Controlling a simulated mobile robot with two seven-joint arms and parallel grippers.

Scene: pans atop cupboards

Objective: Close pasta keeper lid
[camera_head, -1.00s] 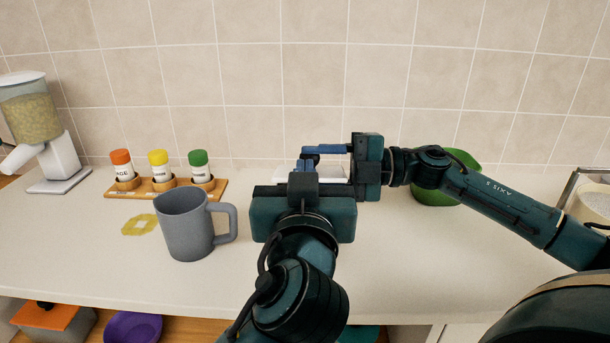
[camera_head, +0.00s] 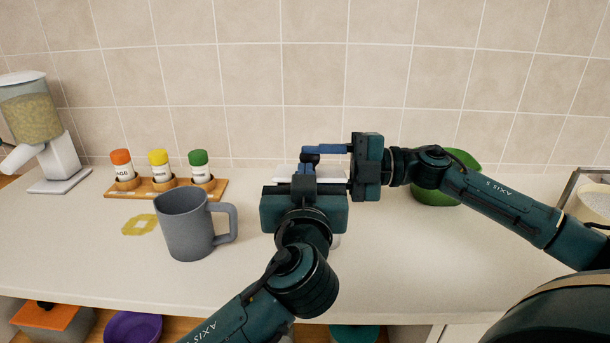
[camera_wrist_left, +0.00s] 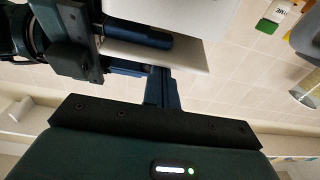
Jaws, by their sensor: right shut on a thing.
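A white flat panel (camera_head: 283,173), seemingly the pasta keeper's lid, shows behind my grippers near the wall. The rest of the keeper is mostly hidden by my arms. My right gripper (camera_head: 325,150) reaches in from the right with its blue fingers on the panel; in the left wrist view the white panel (camera_wrist_left: 185,52) lies between its fingers. My left gripper (camera_head: 308,163) is in front of the panel, its palm hiding most of its fingers. In the left wrist view its blue fingers (camera_wrist_left: 162,88) are together, close to the panel; contact is unclear.
A grey mug (camera_head: 185,228) stands left of my left gripper. A wooden rack (camera_head: 145,190) with three spice jars is behind it. A pasta dispenser (camera_head: 45,130) is at far left, a green bowl (camera_head: 440,193) behind my right arm.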

